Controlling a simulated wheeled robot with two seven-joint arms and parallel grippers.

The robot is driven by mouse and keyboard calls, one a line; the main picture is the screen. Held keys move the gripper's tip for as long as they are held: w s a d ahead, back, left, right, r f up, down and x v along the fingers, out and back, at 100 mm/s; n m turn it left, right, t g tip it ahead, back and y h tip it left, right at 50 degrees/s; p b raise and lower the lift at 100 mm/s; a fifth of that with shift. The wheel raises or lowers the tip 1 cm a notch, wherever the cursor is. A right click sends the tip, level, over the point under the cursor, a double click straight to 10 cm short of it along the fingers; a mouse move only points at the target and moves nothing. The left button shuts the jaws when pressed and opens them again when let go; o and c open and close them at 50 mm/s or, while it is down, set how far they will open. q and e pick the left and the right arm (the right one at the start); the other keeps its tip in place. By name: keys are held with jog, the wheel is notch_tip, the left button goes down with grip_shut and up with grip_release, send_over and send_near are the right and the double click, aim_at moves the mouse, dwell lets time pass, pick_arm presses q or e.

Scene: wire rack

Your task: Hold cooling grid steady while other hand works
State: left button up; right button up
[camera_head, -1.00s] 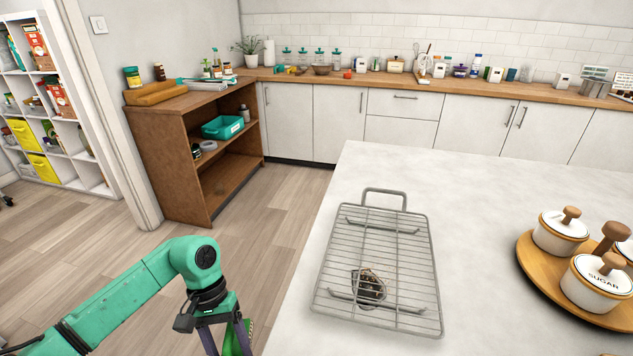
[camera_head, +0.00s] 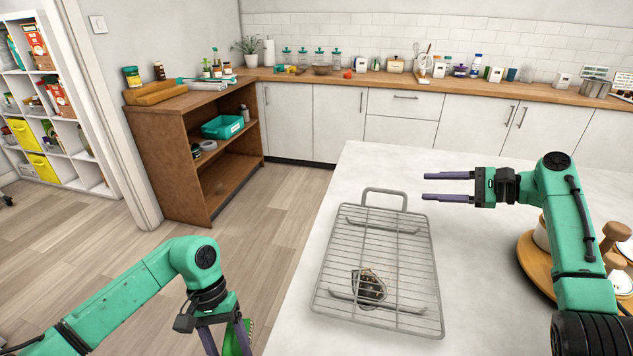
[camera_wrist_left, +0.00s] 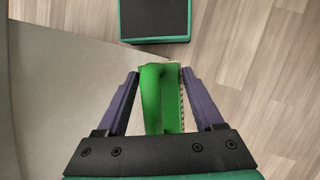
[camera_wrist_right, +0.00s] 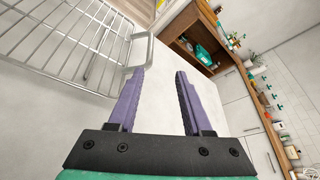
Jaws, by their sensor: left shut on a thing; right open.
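The grey wire cooling grid (camera_head: 407,255) lies on the white counter, its loop handle (camera_head: 385,192) at the far end. A small dark brownish object (camera_head: 370,286) shows through its bars; I cannot tell what it is. My right gripper (camera_head: 424,187) is open and empty, to the right of the handle and apart from it. In the right wrist view the grid (camera_wrist_right: 60,45) is at the upper left. My left gripper (camera_wrist_left: 160,72) is shut on a green-handled tool (camera_wrist_left: 163,100), off the counter's left edge and away from the grid. The tool's lower end is hidden in the head view.
A round wooden tray (camera_head: 537,275) with lidded pots stands at the right, partly behind my right arm. The counter (camera_head: 480,300) is bare between grid and tray. A brown shelf unit (camera_head: 165,165) stands beyond the floor at the left.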

aim_at(402, 194)
jog(key=shift+s+a+f+g, duration=0.3)
jog(key=shift+a+f+g, duration=0.2)
jog(key=shift+a+f, duration=0.2)
jog(key=x, duration=0.7)
jog(key=shift+w+r, duration=0.1)
jog(key=shift+r, duration=0.05)
grip_shut()
dwell(1.5)
